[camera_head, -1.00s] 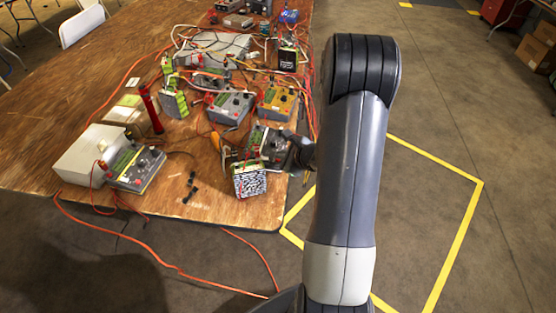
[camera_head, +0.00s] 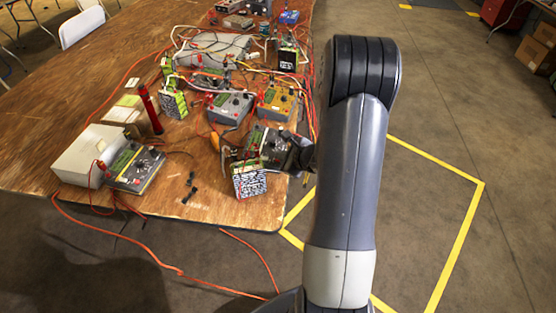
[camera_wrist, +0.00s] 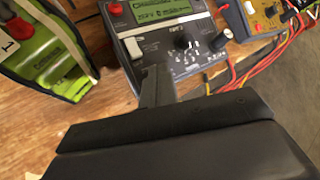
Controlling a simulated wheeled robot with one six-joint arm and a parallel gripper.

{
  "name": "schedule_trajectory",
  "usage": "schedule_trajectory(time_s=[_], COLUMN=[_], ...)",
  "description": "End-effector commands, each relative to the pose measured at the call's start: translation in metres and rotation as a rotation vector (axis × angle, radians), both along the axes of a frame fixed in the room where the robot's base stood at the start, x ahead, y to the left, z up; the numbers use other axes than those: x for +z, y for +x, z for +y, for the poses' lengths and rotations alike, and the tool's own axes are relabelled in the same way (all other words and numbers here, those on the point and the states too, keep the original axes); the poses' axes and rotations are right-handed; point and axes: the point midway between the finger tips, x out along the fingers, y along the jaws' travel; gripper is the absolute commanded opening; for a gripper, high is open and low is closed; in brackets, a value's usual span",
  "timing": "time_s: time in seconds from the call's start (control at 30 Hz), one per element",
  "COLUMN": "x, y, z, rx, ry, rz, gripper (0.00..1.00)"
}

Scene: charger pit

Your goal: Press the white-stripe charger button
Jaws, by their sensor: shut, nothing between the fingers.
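A grey charger (camera_head: 263,146) stands near the table's right edge, partly hidden by my gripper and a battery pack. In the wrist view this charger (camera_wrist: 195,48) shows a green screen, a dark knob, small buttons and a red plug-like part at upper left. In the head view my gripper (camera_head: 297,153) is at the charger's right side.
A green battery pack (camera_wrist: 45,48) stands left of the fingers; the patterned pack (camera_head: 249,182) stands in front of the charger. An orange charger (camera_head: 277,101), another grey charger (camera_head: 230,107) and a front-left charger (camera_head: 136,167) share the table (camera_head: 225,205) with many cables.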

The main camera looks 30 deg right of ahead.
Motion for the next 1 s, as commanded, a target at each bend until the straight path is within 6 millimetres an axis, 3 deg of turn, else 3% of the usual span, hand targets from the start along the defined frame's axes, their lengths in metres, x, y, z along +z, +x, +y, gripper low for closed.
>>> schedule_trajectory(time_s=[0.47, 1.0], x=[-0.001, 0.013], y=[0.000, -0.002], z=[0.000, -0.002], rx=[0.000, 0.000], ry=[0.000, 0.001], rz=[0.001, 0.002], gripper=[0.00, 0.00])
